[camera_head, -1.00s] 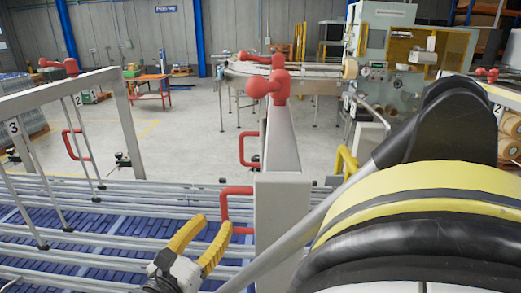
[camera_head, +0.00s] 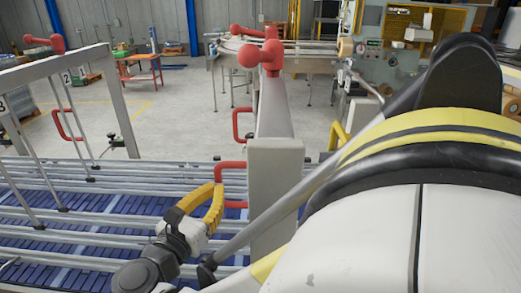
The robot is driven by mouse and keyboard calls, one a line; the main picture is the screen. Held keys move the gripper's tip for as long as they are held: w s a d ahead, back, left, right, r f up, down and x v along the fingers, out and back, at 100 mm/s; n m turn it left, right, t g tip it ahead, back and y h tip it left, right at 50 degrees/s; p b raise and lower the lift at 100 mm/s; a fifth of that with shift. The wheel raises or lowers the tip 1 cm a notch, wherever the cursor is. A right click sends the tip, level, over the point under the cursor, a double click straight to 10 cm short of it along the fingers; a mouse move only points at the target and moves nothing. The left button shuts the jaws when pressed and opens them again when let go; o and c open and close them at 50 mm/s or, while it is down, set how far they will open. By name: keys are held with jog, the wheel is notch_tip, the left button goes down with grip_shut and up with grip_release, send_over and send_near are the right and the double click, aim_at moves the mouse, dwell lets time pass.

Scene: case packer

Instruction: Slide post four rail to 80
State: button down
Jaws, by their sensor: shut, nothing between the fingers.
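My gripper (camera_head: 218,190) has yellow fingers and is shut and empty, low in the middle of the view. Its tips overlap the left side of a red handle (camera_head: 231,165) on a pale grey post (camera_head: 275,185); I cannot tell whether they touch it. A second red handle (camera_head: 236,124) sits farther back. Red knobs (camera_head: 262,54) top the beam behind the post. Grey rails (camera_head: 110,215) run across below.
A blue slatted conveyor bed (camera_head: 60,205) lies under the rails. A grey frame (camera_head: 120,100) with thin rods stands at left. My own arm fills the right side. Open floor (camera_head: 185,110), an orange table (camera_head: 140,68) and machinery (camera_head: 400,60) lie beyond.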

jog(key=s+b, duration=0.1)
jog(key=s, duration=0.6)
jog(key=shift+a, duration=0.25)
dwell(4.9)
jog(key=c, duration=1.3)
grip_release()
jog(key=shift+o, duration=0.2)
jog(key=shift+s, duration=0.1)
